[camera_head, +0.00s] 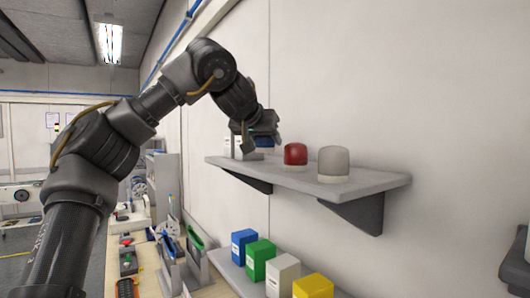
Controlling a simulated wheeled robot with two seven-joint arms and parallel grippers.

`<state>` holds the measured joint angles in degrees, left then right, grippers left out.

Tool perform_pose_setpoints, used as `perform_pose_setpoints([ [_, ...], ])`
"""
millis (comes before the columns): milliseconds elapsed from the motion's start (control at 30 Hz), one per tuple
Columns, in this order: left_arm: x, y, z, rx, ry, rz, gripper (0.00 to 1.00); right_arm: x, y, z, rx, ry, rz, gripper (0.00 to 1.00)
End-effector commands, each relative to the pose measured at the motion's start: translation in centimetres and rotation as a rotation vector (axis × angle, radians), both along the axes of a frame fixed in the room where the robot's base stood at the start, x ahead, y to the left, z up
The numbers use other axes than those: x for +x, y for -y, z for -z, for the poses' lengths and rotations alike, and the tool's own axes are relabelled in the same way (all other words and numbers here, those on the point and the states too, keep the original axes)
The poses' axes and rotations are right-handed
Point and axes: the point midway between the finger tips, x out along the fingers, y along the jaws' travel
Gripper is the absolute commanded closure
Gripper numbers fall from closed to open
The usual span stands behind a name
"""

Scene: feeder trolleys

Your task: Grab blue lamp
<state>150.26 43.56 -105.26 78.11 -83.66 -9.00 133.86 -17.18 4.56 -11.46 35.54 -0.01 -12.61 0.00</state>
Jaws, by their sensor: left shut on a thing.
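The wall shelf (380,182) holds a row of dome-shaped lamps. The blue lamp (264,142) is at the far left end of the row, mostly hidden by my left gripper (256,146). My left arm reaches in from the left, and its gripper is shut on the blue lamp from above. The lamp's base is hard to make out, so I cannot tell whether it touches the shelf. A red lamp (295,154) and a whitish-grey lamp (333,163) stand upright to the right, apart from the gripper.
Below, a lower shelf carries a blue box (244,245), a green box (261,258), a white box (283,274) and a yellow box (313,287). A cluttered workbench (205,285) runs along the wall. The wall above the shelf is clear.

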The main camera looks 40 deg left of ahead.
Motion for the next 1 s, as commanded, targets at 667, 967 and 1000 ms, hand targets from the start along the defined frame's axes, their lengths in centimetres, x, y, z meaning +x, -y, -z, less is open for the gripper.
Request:
perform_pose_setpoints([
  [667, -7.8, 10.6, -9.1, 0.002, 0.001, -0.003, 0.75, -0.1, 0.1, 6.4, -0.001, -0.001, 0.000, 1.00],
  [967, -8.3, 11.2, -9.8, 0.002, 0.003, 0.000, 0.75, -0.1, 0.1, 6.7, -0.001, -0.001, 0.000, 1.00],
  [1000, -8.3, 11.2, -9.8, 0.002, 0.003, 0.000, 0.75, -0.1, 0.1, 6.7, -0.001, -0.001, 0.000, 1.00],
])
